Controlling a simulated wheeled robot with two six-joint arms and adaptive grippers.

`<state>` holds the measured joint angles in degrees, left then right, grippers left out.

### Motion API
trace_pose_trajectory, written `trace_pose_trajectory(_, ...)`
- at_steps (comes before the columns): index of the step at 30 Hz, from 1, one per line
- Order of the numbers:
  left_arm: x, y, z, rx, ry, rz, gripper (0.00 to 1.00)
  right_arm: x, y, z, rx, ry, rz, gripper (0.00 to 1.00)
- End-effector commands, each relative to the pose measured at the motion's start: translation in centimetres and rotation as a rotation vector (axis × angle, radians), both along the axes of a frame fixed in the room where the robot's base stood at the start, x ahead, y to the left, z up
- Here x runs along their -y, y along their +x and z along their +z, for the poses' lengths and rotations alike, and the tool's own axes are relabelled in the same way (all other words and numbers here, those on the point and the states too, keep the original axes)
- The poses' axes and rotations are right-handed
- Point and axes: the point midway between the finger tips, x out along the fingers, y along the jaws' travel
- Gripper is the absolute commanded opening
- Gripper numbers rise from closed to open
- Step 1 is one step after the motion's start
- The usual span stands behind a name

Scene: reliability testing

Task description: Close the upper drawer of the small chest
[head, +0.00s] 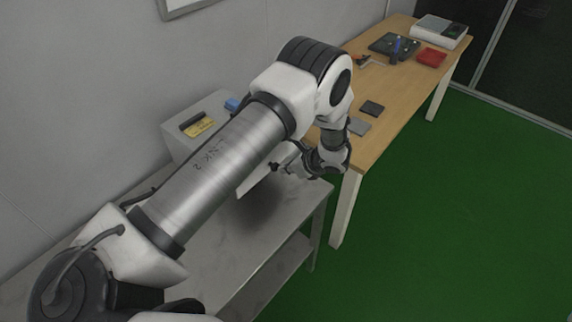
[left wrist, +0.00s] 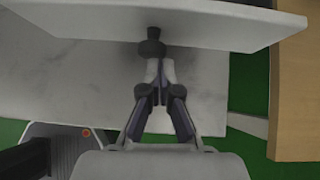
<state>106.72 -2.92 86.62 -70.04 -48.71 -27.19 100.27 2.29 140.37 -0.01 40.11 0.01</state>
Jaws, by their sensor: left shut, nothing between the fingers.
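The small chest (head: 178,143) is a pale box on the metal bench, largely hidden behind my left arm. A white drawer front (head: 262,181) stands out from it, partly covered by the arm; how far it is open is hidden. In the left wrist view the white drawer front (left wrist: 215,28) crosses the top, with a dark round knob (left wrist: 152,47) on it. My left gripper (left wrist: 159,68) is shut and empty, its fingertips pointing at the knob, very close to it; contact cannot be told. In the head view the left gripper (head: 281,167) is at the drawer front.
A blue item (head: 232,104) and a yellow label (head: 199,128) show on the chest top. The grey metal bench (head: 225,262) is bare in front. A wooden table (head: 398,112) stands close on the right with grey pads, a red tray (head: 431,57) and a device (head: 440,31).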

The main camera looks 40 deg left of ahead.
Motion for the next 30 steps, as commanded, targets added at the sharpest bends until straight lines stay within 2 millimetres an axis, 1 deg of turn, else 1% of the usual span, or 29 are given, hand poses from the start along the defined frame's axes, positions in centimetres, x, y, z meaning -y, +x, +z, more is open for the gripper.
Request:
trace_pose_trajectory(8,0.0,0.0,-0.1,0.0,0.0,0.0,0.0,0.0,0.0,-0.1,0.0,0.0,0.0,0.4)
trace_pose_trajectory(11,-0.7,0.1,-0.2,0.0,-0.001,0.003,0.0,0.0,0.0,-0.5,0.0,0.0,0.0,0.4)
trace_pose_trajectory(14,-2.6,0.2,-0.5,0.001,-0.002,0.006,0.0,0.0,0.0,-1.4,0.0,0.0,0.0,0.4)
trace_pose_trajectory(17,-5.3,0.4,-0.6,0.002,-0.003,0.008,0.0,0.0,0.0,-2.4,0.0,0.0,0.0,0.4)
trace_pose_trajectory(18,-6.6,0.5,-0.6,0.003,-0.003,0.008,0.0,0.0,0.0,-2.8,0.0,0.0,0.0,0.4)
trace_pose_trajectory(21,-9.6,0.7,-0.5,0.004,-0.003,0.008,0.0,0.0,0.0,-3.4,0.0,0.0,0.0,0.4)
trace_pose_trajectory(24,-12.2,0.9,-0.3,0.003,-0.003,0.006,0.0,0.0,0.0,-3.7,0.0,0.0,0.0,0.4)
trace_pose_trajectory(27,-13.9,1.1,-0.2,0.001,-0.002,0.004,0.0,0.0,0.0,-3.9,0.0,0.0,0.0,0.4)
trace_pose_trajectory(30,-14.8,1.1,-0.1,0.0,0.0,0.001,0.0,0.0,0.0,-4.0,0.0,0.0,0.0,0.4)
